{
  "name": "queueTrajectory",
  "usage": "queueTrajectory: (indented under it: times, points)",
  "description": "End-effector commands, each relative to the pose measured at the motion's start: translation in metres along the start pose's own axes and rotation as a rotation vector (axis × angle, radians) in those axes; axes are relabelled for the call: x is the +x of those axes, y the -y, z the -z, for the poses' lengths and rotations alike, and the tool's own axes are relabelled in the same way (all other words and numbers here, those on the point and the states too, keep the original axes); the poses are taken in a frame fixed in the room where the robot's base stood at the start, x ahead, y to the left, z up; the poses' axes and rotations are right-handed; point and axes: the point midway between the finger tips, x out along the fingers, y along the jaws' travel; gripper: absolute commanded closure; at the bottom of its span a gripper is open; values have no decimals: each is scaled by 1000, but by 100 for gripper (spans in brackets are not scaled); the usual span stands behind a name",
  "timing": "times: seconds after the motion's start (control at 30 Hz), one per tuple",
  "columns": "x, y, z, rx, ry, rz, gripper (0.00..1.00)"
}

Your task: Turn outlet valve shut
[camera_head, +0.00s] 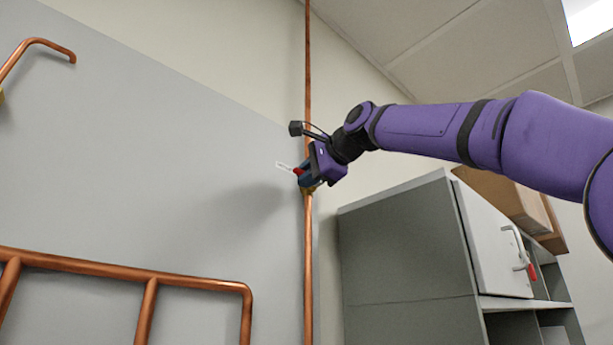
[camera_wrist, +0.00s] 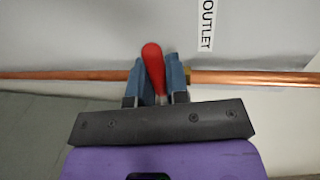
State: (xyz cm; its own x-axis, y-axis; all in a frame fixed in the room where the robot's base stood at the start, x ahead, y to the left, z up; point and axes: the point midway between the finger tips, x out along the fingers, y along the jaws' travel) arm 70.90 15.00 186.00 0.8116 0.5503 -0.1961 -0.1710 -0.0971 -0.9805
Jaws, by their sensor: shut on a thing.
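The outlet valve has a red lever handle (camera_wrist: 153,66) and a brass body (camera_wrist: 187,76) on a copper pipe (camera_wrist: 245,78). An "OUTLET" label (camera_wrist: 206,25) is on the wall beside it. My gripper (camera_wrist: 161,80) has its two blue fingers on either side of the red handle, shut on it. In the wrist view the handle lies at a steep angle across the pipe, its tip pointing up. In the head view my gripper (camera_head: 305,178) is at the vertical copper pipe (camera_head: 308,270), and only a bit of the red handle (camera_head: 298,171) shows; the rest is hidden.
More copper pipes (camera_head: 130,272) run along the grey panel (camera_head: 130,170) at lower left. A grey cabinet (camera_head: 405,250) with a white door (camera_head: 492,240) stands right of the pipe, under my arm. Brown boxes (camera_head: 505,200) sit on top of it.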

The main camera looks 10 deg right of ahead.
Motion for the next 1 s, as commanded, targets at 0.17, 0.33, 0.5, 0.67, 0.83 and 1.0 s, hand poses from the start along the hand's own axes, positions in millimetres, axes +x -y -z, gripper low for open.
queueTrajectory:
  times: [0.17,0.33,0.5,0.67,0.83,1.0]
  points:
    - [0,0,0,2,0,0,100]
    - [0,0,0,1,0,1,60]
    - [0,0,0,0,0,1,60]
    - [-5,0,0,0,-2,1,60]
    - [-29,1,0,0,-3,3,60]
    - [-62,0,0,0,-3,3,60]
